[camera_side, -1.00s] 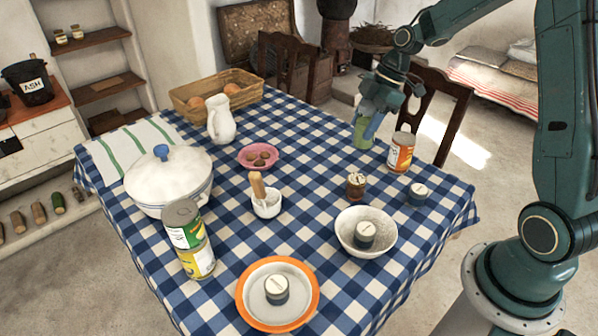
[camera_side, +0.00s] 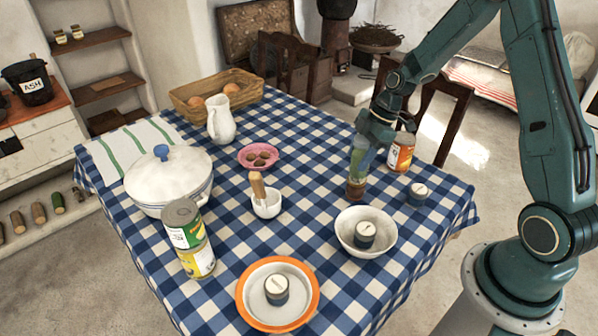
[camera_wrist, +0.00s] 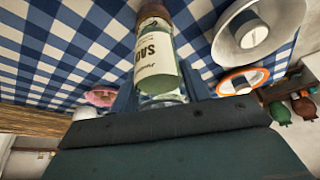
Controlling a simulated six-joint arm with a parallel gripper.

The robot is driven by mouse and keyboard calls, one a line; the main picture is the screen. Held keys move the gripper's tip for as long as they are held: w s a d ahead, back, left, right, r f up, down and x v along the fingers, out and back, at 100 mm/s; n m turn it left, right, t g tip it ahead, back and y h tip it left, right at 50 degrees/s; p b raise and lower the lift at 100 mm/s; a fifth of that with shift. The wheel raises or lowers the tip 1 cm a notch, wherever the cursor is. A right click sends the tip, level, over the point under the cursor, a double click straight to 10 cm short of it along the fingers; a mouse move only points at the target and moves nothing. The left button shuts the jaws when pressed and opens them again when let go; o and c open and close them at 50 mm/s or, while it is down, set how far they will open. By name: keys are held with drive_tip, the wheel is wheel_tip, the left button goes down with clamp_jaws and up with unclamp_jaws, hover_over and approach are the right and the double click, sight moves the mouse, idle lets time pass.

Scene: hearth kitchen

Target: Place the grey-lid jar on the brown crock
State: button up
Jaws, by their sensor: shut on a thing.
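My gripper (camera_side: 366,143) is shut on a jar (camera_side: 357,163), the grey-lid jar by its place in the task. The jar is greenish with a pale label reading "SAG…" in the wrist view (camera_wrist: 156,62). It is about upright, directly over the brown crock (camera_side: 355,188), which stands on the checked cloth. The crock shows beyond the jar in the wrist view (camera_wrist: 153,14). The jar's bottom is at the crock's top; I cannot tell whether they touch. The jar's lid is hidden by my gripper.
An orange-labelled can (camera_side: 400,153) and a small grey crock (camera_side: 418,193) stand close on the right. A white bowl (camera_side: 343,241) holding a grey crock is in front. A mortar (camera_side: 267,206) with pestle stands left. An orange-rimmed plate (camera_side: 243,291) is nearer the front.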

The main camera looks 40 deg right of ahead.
drive_tip(key=shift+f, duration=0.6)
drive_tip(key=shift+f, duration=0.2)
drive_tip(key=o, duration=1.1)
drive_tip(key=shift+c, duration=0.2)
drive_tip(key=shift+r, duration=0.15)
drive_tip(key=v, duration=1.2)
drive_tip(key=shift+a+r, duration=0.1)
drive_tip(key=shift+r, duration=0.05)
